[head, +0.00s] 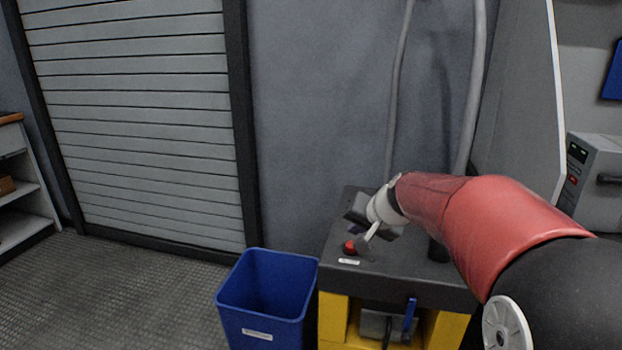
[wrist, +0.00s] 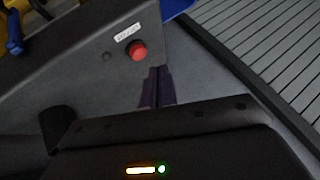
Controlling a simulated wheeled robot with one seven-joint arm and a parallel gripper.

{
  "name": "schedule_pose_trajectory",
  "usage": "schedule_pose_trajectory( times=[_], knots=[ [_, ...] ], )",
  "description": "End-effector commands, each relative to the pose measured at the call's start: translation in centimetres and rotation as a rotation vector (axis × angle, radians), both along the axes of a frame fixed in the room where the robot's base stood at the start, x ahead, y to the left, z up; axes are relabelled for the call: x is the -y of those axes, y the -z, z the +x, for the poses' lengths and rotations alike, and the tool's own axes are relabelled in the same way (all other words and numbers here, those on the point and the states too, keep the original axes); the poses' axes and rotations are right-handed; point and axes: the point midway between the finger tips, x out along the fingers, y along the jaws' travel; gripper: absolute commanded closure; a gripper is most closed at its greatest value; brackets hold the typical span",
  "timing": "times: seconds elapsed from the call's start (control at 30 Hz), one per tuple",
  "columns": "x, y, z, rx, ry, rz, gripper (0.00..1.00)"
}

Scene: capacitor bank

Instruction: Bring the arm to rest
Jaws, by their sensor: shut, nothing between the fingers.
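My red and black arm (head: 490,222) reaches in from the right over a dark-topped yellow cabinet (head: 415,285). My gripper (wrist: 157,86) hangs over the front left part of that top, with its dark fingers together and nothing seen between them. In the head view the wrist partly hides the gripper (head: 362,238). A red button (head: 349,246) with a white label (head: 348,261) sits on the top just beside the fingers. In the wrist view the button (wrist: 138,51) is above the fingertips, apart from them in the picture.
A blue bin (head: 266,300) stands on the floor left of the cabinet. Grey conduits (head: 472,90) rise behind the top. A blue handle (head: 409,315) shows on the cabinet front. A grey box (head: 597,180) is at the right. The floor before the shutter (head: 140,110) is clear.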

Motion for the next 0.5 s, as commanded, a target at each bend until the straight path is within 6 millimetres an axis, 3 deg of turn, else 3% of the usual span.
schedule_pose_trajectory(
  times=[0.03, 0.13, 0.3, 0.4, 0.5],
  knots=[
    [-0.4, -1.0, -3.0, -0.002, -0.033, -0.018, 1.00],
    [-1.0, -1.6, -9.0, -0.032, -0.105, -0.080, 1.00],
    [-1.1, -0.7, -18.8, -0.084, -0.194, -0.221, 1.00],
    [-0.6, 0.4, -23.5, -0.113, -0.223, -0.312, 1.00],
    [0.0, 1.6, -26.9, -0.138, -0.238, -0.390, 1.00]
  ],
)
